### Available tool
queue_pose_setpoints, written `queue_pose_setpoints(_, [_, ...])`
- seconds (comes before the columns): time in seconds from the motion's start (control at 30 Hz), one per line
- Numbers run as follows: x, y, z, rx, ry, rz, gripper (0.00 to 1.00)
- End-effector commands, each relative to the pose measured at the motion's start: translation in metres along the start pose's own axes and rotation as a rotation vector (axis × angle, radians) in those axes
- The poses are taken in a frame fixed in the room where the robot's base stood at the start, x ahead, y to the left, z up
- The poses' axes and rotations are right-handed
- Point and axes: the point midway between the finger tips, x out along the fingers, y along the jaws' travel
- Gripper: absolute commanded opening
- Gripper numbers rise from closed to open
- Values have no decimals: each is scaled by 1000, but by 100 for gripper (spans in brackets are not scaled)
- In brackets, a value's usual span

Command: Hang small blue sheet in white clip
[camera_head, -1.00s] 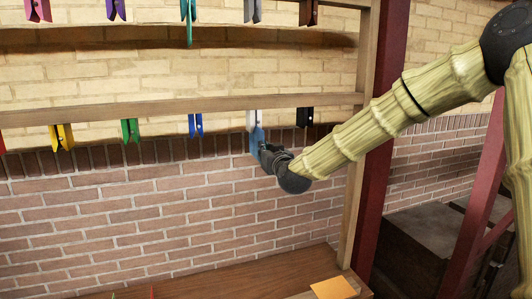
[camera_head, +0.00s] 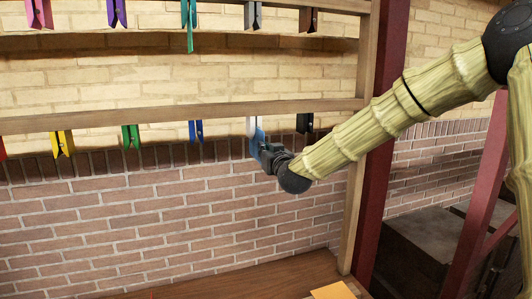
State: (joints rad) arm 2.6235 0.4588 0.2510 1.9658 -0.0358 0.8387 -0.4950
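The small blue sheet (camera_head: 259,139) hangs upright at the tip of my gripper (camera_head: 268,153), which appears shut on its lower part. The sheet's upper end is at the white clip (camera_head: 250,124) on the lower wooden rail. The sheet overlaps much of the clip, so only a pale strip of the clip shows. I cannot tell whether the sheet sits between the clip's jaws or in front of them. My gripper is just below and to the right of the clip.
A black clip (camera_head: 304,123) hangs just right of the white one; blue (camera_head: 196,131), green (camera_head: 130,136) and yellow (camera_head: 62,143) clips hang to the left. The upper rail (camera_head: 340,5) holds more clips. An orange sheet (camera_head: 333,291) lies on the wooden shelf (camera_head: 250,280) below.

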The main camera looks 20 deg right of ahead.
Motion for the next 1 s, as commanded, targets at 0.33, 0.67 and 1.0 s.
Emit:
queue_pose_setpoints(0.33, [0, 0, 0, 0, 1, 0, 9])
queue_pose_setpoints(0.67, [0, 0, 0, 0, 0, 0, 30])
queue_pose_setpoints(1.0, [0, 0, 0, 0, 0, 0, 41])
